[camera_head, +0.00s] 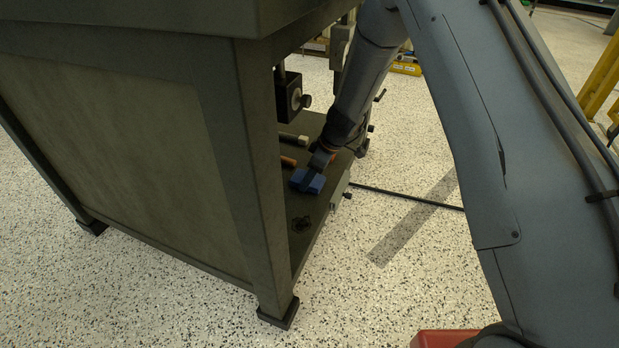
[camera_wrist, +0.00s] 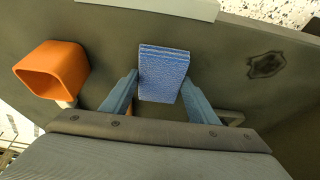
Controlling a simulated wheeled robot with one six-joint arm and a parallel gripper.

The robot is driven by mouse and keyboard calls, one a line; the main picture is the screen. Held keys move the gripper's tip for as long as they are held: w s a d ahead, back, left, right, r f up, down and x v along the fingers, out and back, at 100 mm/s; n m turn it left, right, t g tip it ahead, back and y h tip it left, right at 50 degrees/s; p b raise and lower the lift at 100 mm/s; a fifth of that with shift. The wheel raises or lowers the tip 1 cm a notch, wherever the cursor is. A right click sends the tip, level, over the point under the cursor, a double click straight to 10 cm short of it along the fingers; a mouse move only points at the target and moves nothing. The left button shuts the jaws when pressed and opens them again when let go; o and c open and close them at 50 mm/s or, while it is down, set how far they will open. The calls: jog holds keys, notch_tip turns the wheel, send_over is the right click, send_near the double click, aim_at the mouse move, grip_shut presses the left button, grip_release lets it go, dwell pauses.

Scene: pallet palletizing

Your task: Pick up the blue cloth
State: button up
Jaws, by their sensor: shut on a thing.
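The blue cloth (camera_head: 307,182) is a folded block near the outer edge of the bench's lower shelf (camera_head: 318,225). My gripper (camera_head: 313,176) reaches down to it from above. In the wrist view the cloth (camera_wrist: 163,75) stands between the two fingers of my gripper (camera_wrist: 160,88), which are shut on its sides. I cannot tell whether the cloth touches the shelf.
An orange hollow part (camera_wrist: 50,70) lies left of the gripper in the wrist view. A bench leg (camera_head: 250,180) and the bench top (camera_head: 150,15) bound the space. A dark cable (camera_head: 400,195) crosses the floor.

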aim_at(303, 177)
jog(key=shift+r+p, duration=0.4)
jog(key=shift+r, duration=0.2)
notch_tip(303, 177, up, 3)
jog(key=shift+r+p, duration=0.1)
jog(key=shift+p, duration=1)
jog(key=s+d+p, duration=0.2)
jog(key=s+d, duration=0.1)
jog(key=d, duration=0.5)
jog(key=s+d+p, duration=0.2)
jog(key=s+d, duration=0.1)
jog(key=d, duration=0.6)
jog(key=shift+f, duration=0.35)
jog(key=shift+s, duration=0.1)
